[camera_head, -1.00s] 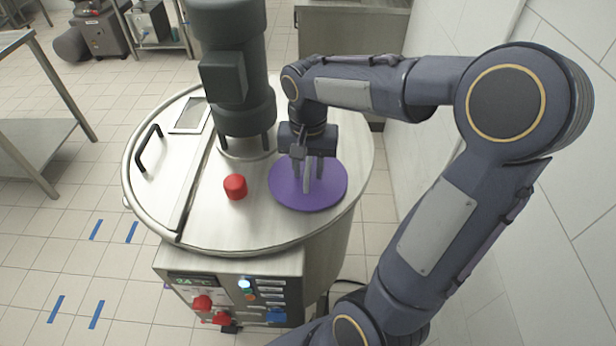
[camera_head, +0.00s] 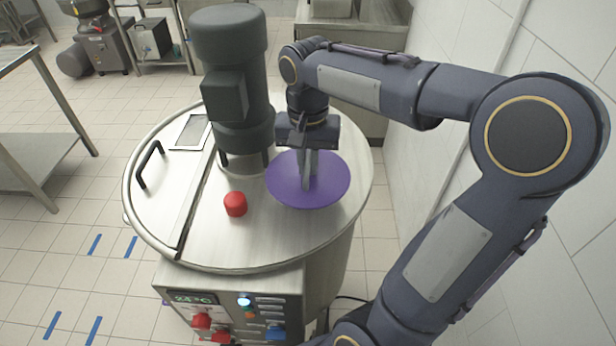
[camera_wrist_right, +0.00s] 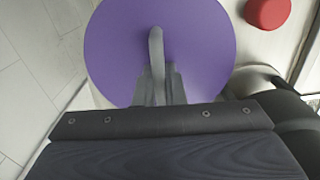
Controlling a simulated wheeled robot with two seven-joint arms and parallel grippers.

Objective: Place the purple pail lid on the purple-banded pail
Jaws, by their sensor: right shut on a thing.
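The purple pail lid (camera_head: 328,192) is a flat round disc over the right part of the steel machine's top in the head view. My right gripper (camera_head: 307,182) points down at its middle and is shut on the lid's handle. The right wrist view shows the lid (camera_wrist_right: 110,50) below the fingers (camera_wrist_right: 157,70), with a grey upright handle between them. The head view does not make clear whether the lid touches the machine top or hangs just above it. No purple-banded pail shows in either view. My left gripper is not in view.
The round steel machine (camera_head: 270,240) carries a tall grey motor (camera_head: 230,80) left of the lid. A red knob (camera_head: 235,204) is beside the lid and also shows in the wrist view (camera_wrist_right: 268,12). A black handle (camera_head: 150,164) is at left. A tiled wall (camera_head: 450,110) stands at right.

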